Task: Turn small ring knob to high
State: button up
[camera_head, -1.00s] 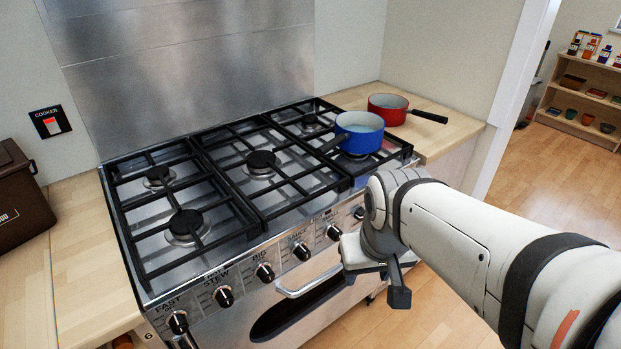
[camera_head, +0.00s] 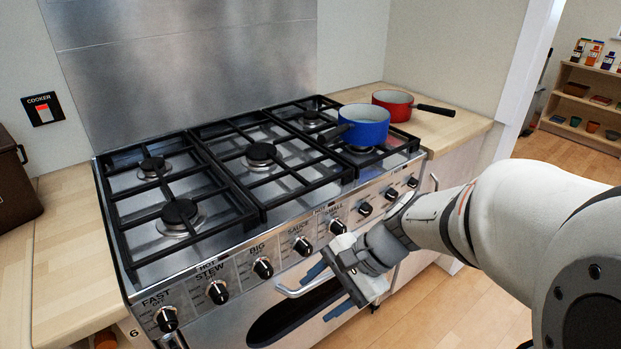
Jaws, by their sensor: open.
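The small ring knob (camera_head: 337,226) is a black and silver knob under the "SMALL" label on the sloping front panel of the cooker (camera_head: 240,287). Its pointer setting is too small to read. My gripper (camera_head: 327,291) is open and empty, with its two blue-grey fingers spread apart. It is in front of the oven door, below the small ring knob in the picture, and appears apart from it. The gripper's body does not cover the knob.
Other knobs flank it, including the sauce knob (camera_head: 303,246) on the left and another knob (camera_head: 365,209) on the right. The oven door handle (camera_head: 292,292) is close to my fingers. A blue pan (camera_head: 363,127) stands on the hob and a red pan (camera_head: 392,106) on the counter.

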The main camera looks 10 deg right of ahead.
jog(key=w+f+m+t+y+b, duration=0.2)
jog(key=w+f+m+y+b, duration=0.15)
jog(key=w+m, duration=0.2)
jog(key=m+t+h+b, duration=0.2)
jog(key=m+t+b, duration=0.9)
jog(key=m, duration=0.8)
send_near(337, 228)
notch_tip(337, 228, down, 3)
jog(key=w+t+p, duration=0.2)
jog(key=x, duration=0.7)
jog(key=shift+s+a+b, duration=0.1)
jog(key=shift+a+b, duration=0.05)
jog(key=shift+b, duration=0.15)
jog(key=shift+c, duration=0.5)
jog(key=c, duration=0.9)
